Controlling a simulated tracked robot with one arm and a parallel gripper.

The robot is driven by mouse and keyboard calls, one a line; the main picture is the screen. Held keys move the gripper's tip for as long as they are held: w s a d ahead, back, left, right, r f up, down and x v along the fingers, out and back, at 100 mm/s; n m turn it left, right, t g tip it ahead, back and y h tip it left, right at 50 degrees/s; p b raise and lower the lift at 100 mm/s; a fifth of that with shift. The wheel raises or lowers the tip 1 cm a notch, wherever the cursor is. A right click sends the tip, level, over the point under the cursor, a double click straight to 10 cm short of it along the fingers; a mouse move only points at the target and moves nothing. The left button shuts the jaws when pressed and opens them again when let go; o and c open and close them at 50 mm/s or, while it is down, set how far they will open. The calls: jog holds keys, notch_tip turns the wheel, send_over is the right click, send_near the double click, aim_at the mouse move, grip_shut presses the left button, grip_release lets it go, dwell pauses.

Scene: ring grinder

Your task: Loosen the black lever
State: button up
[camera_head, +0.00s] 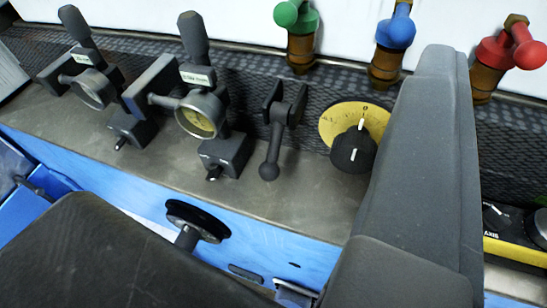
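A black lever (271,150) with a ball at its lower end hangs from a forked bracket in the middle of the grey ledge. Its arm points down in the picture and leans slightly left. Two other black handles (194,38) (77,25) stand upright at the left, each on a clamp with a round gauge. My gripper (256,132) shows as two dark grey fingers, one at the right and one at the lower left. They are wide apart, and the ball-ended lever lies in the gap between them. Neither finger appears to touch it.
A black knob (353,149) on a yellow dial sits close beside the right finger. Green (295,14), blue (396,31) and red (511,48) valve handles line the back. A black round handwheel (197,221) juts from the blue front. The ledge around the lever's ball is clear.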

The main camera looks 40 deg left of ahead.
jog(key=a+f+y+b, duration=0.25)
jog(key=a+f, duration=0.25)
jog(key=f, duration=0.8)
jog(key=n+y+b, duration=0.1)
jog(key=y+b, duration=0.1)
jog(key=b, duration=0.2)
send_near(276, 146)
jog(key=w+p, duration=0.1)
jog(key=p, duration=0.2)
jog(key=w+p, duration=0.1)
jog(key=p, duration=0.2)
jog(key=a+f+p, duration=0.1)
jog(key=p, duration=0.2)
jog(key=shift+w+p, duration=0.35)
jog(key=shift+w, duration=0.05)
jog(key=shift+w+p, duration=0.1)
jog(key=shift+p, duration=0.35)
jog(key=p, duration=0.3)
jog(key=shift+w+a, duration=0.1)
jog(key=shift+a, duration=0.25)
jog(key=shift+w+a+p, duration=0.1)
jog(key=shift+p, duration=0.25)
jog(key=b+x, duration=0.1)
jog(key=x, duration=0.7)
